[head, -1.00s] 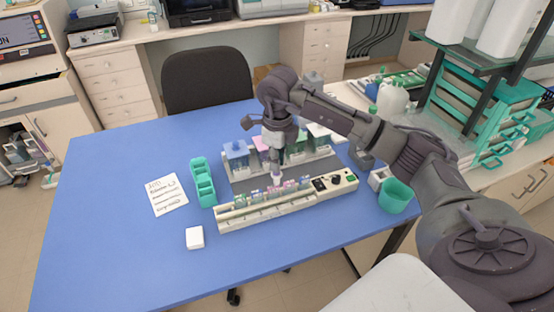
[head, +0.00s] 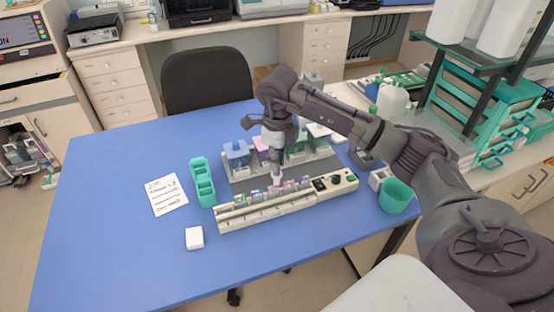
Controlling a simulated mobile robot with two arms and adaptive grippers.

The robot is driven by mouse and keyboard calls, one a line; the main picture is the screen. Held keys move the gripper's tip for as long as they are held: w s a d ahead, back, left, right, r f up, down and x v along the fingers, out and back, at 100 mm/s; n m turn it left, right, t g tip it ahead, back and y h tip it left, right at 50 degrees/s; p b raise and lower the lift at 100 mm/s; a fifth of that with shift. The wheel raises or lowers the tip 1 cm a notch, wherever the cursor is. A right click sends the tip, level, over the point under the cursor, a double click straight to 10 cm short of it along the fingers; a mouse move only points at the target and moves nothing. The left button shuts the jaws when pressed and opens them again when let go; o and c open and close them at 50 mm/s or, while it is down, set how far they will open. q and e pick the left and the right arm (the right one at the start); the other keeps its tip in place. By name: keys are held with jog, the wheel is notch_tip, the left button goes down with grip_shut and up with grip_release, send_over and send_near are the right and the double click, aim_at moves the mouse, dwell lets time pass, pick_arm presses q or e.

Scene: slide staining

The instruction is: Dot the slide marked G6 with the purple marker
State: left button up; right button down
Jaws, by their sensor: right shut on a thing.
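My right gripper (head: 273,160) points down over the slide rack (head: 268,207) on the blue table. It is shut on the marker (head: 275,179), a small light shaft with a purple part, held upright. The marker's lower end is at or just above the row of slides (head: 270,192); I cannot tell if it touches. The slides stand in a row along the rack's back, with pink, teal and purple colours. Their labels are too small to read, so I cannot tell which is G6. My left gripper is not in view.
Staining jars with blue, pink and green contents, such as the blue one (head: 236,154), stand behind the rack. A teal holder (head: 202,182), a written note (head: 168,194) and a white block (head: 194,238) lie left. A teal cup (head: 396,196) stands right. The table's front left is clear.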

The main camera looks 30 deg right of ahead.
jog(key=shift+w+r+p, duration=0.1)
jog(key=shift+r+p, duration=0.5)
jog(key=shift+r, duration=0.2)
jog(key=shift+r+p, duration=1.2)
jog(key=shift+r, duration=0.95)
